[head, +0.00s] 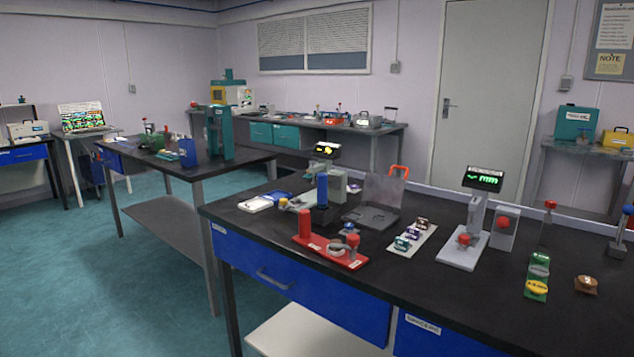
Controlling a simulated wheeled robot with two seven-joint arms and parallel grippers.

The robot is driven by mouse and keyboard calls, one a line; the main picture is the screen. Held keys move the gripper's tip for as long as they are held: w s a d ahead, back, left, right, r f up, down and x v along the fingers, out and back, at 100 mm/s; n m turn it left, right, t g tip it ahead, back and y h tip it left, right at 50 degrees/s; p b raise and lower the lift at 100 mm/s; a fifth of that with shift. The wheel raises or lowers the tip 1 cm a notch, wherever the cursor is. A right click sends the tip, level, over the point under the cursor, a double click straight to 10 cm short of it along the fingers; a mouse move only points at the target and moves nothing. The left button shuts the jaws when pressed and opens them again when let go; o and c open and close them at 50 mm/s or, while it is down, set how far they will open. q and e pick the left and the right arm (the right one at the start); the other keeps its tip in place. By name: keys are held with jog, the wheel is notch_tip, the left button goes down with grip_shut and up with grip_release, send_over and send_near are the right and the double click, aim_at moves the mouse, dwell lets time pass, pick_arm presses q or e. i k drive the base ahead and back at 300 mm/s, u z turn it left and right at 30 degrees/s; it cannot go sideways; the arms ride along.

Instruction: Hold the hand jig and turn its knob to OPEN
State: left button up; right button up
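A red-based fixture (318,248) lies near the front edge of the black bench and looks like the hand jig, though its label is too small to read. A red upright cylinder (305,225) stands at its left end. A small grey part with a red knob-like top (352,240) sits at its right end. I cannot tell which way any knob points, or read an OPEN mark. Neither of my grippers shows in the head view, and nothing holds the fixture.
The black bench (450,300) has blue drawers in front. Behind the fixture stands a blue-and-grey instrument (322,190); a strip with small samples (412,238) lies to its right. A grey instrument with a green display (474,225) stands farther right. The teal floor (120,265) at left is clear.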

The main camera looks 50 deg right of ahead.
aim_at(353, 240)
jog(key=i, duration=1.9)
jog(key=z, duration=1.65)
